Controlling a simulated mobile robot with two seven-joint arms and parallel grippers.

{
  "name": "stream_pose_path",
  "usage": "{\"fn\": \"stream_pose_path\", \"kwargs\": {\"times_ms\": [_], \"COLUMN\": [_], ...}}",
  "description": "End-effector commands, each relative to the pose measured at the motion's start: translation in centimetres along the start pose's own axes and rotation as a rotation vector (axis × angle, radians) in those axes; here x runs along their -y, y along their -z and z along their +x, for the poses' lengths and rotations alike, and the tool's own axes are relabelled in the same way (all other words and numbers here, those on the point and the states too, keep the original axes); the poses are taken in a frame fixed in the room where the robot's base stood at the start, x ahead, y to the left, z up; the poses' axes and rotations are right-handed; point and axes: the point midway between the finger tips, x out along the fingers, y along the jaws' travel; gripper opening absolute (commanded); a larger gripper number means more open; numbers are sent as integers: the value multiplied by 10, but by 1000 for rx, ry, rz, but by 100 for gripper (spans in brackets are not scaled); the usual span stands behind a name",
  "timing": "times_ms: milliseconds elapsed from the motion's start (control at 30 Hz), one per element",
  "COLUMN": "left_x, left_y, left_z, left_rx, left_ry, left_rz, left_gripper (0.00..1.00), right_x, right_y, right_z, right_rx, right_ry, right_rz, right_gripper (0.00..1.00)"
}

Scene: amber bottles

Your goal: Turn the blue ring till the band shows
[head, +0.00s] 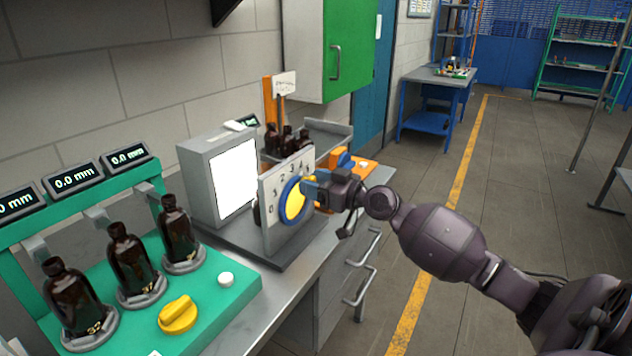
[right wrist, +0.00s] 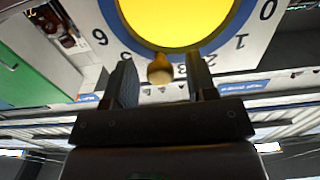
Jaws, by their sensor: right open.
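The blue ring (head: 284,207) surrounds a plain yellow disc (head: 295,203) on an upright white numbered plate (head: 267,189). In the right wrist view the ring (right wrist: 209,46) curves around the yellow disc (right wrist: 180,18) at the top, with a small yellowish knob (right wrist: 160,70) at its lower edge. My right gripper (head: 317,188) is at the ring's right side. In the wrist view its two fingers (right wrist: 160,64) stand apart on either side of the knob, with gaps visible. No separate band can be made out. My left gripper is out of view.
A lit white box (head: 204,172) stands behind the plate. Amber bottles (head: 128,260) stand on a green fixture (head: 228,301) with a yellow knob (head: 178,314) at left. More bottles (head: 287,140) are behind. The floor (head: 480,230) right of the bench is clear.

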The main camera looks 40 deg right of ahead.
Motion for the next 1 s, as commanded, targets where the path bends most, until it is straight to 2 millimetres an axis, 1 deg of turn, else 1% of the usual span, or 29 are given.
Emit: {"fn": "stream_pose_path", "kwargs": {"times_ms": [233, 267, 500, 567, 667, 767, 900, 1000], "left_x": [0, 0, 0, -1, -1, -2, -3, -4], "left_y": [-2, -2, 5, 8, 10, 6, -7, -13], "left_z": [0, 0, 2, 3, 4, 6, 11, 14], "left_rx": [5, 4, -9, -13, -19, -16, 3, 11], "left_ry": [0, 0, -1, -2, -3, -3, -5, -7], "left_rz": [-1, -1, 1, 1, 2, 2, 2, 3], "left_gripper": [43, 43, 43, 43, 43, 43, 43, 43], "right_x": [0, 0, 0, 0, 0, -2, -7, -11], "right_y": [0, 0, 0, 0, -1, -4, -10, -13], "right_z": [1, 1, 0, 0, 0, 0, 1, 1], "right_rx": [1, 1, 1, 1, 1, 2, 4, 4], "right_ry": [0, 0, 0, 0, 0, 0, -1, -1], "right_rz": [0, 0, 0, 0, 4, 37, 142, 236], "right_gripper": [52, 50, 14, 4, 4, 4, 4, 4]}}
